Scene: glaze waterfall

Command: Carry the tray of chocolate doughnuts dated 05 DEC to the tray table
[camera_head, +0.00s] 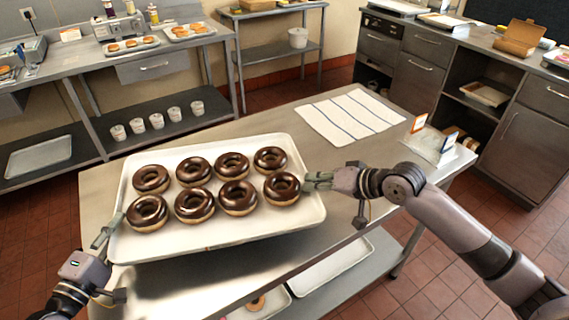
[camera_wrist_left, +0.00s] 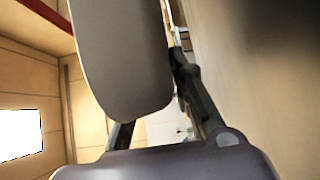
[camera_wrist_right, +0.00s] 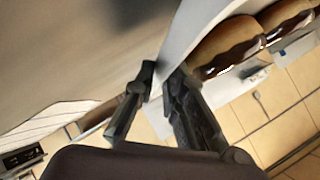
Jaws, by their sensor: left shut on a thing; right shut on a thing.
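A white tray (camera_head: 225,230) carries several chocolate-glazed doughnuts (camera_head: 194,205) in two rows. It appears held just above the steel table, with a dark shadow under its front left. My left gripper (camera_head: 106,234) is shut on its left rim, and the tray edge (camera_wrist_left: 125,65) fills the left wrist view. My right gripper (camera_head: 318,181) is shut on its right rim. In the right wrist view the tray wall (camera_wrist_right: 192,35) runs between the fingers, with doughnuts (camera_wrist_right: 232,45) beyond. I cannot see a readable date on this tray.
A striped cloth (camera_head: 350,117) and small card holders (camera_head: 432,144) lie on the steel table (camera_head: 293,128) at the right. More trays (camera_head: 330,268) lie on its lower shelf. A counter (camera_head: 75,65) at the back left holds smaller doughnut trays (camera_head: 131,45). Tiled floor (camera_head: 285,85) separates the furniture.

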